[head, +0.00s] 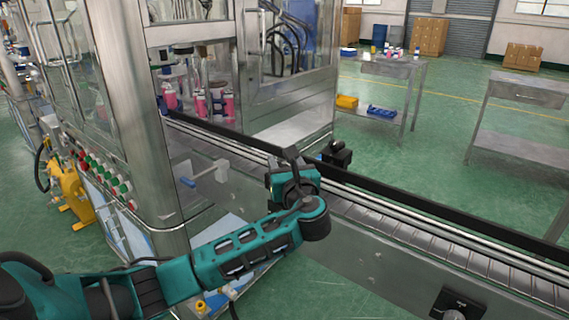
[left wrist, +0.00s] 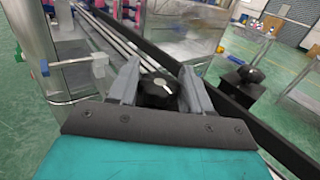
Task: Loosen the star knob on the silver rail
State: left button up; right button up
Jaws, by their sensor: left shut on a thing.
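The black knob (left wrist: 157,92) with a pale mark on its top shows in the left wrist view between the two grey fingers of my left gripper (left wrist: 160,88). The gripper is shut on this knob, at the silver rail (left wrist: 110,38) of the conveyor. In the head view my left gripper (head: 292,178) is over the near side of the conveyor, and my own wrist hides the knob there. My right gripper is in neither view.
A second black knob (head: 337,154) stands on the conveyor's far side. Another knob (head: 453,314) sits on the near side at lower right. A blue-and-white handle (head: 205,173) juts out left of my gripper.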

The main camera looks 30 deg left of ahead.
pick_arm(q)
jog(key=shift+n+g+y, duration=0.5)
jog(key=shift+g, duration=0.1)
jog(key=o, duration=1)
jog(key=shift+c, duration=0.2)
jog(key=v, duration=1.3)
jog(key=shift+a+f, duration=0.1)
